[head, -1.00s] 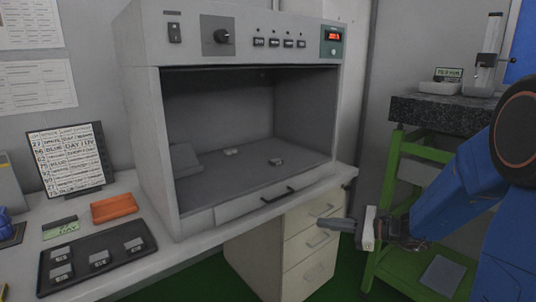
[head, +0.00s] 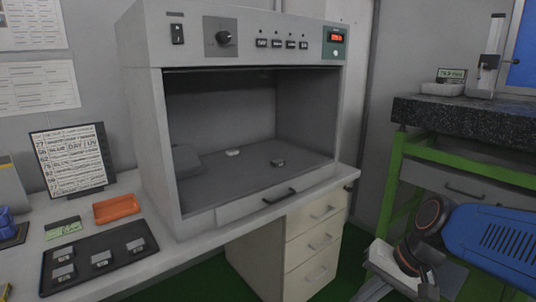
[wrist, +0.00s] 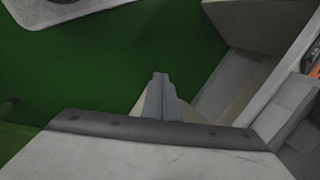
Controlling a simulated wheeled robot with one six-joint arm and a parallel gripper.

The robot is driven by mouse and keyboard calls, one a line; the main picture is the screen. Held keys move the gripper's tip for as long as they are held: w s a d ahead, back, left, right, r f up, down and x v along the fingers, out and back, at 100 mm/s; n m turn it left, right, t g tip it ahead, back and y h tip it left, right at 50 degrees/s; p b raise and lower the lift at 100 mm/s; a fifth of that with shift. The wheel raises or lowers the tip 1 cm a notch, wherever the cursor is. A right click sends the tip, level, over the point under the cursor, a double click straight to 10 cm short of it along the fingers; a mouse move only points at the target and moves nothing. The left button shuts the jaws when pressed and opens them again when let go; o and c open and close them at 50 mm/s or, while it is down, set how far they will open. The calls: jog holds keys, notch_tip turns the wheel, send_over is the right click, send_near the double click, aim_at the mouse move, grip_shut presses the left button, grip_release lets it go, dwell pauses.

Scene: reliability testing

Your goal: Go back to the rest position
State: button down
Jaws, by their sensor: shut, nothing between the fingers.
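My gripper (head: 368,291) is low at the right of the head view, in front of the green-framed stand and to the right of the drawer unit. My blue arm reaches down to it from the right edge. In the wrist view my gripper (wrist: 160,76) has its two grey fingers together, with nothing between them. They point over the green floor (wrist: 100,60). The lower end of the gripper is partly cut off by the bottom edge of the head view.
A grey light booth (head: 160,130) stands on the white bench, with small pieces inside. A dark tray (head: 75,283) and an orange tray (head: 118,208) lie to its left. Cream drawers (head: 312,245) are below. A stone-topped green stand (head: 480,122) is at the right.

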jog(key=s+d+r+n+t+h, duration=0.2)
jog(key=s+d+n+h, duration=0.2)
jog(key=d, duration=0.4)
jog(key=shift+s+d+n+t+h, duration=0.2)
jog(key=shift+s+n+t+h, duration=0.15)
jog(key=shift+s, duration=0.2)
jog(key=shift+r, duration=0.1)
dwell(1.1)
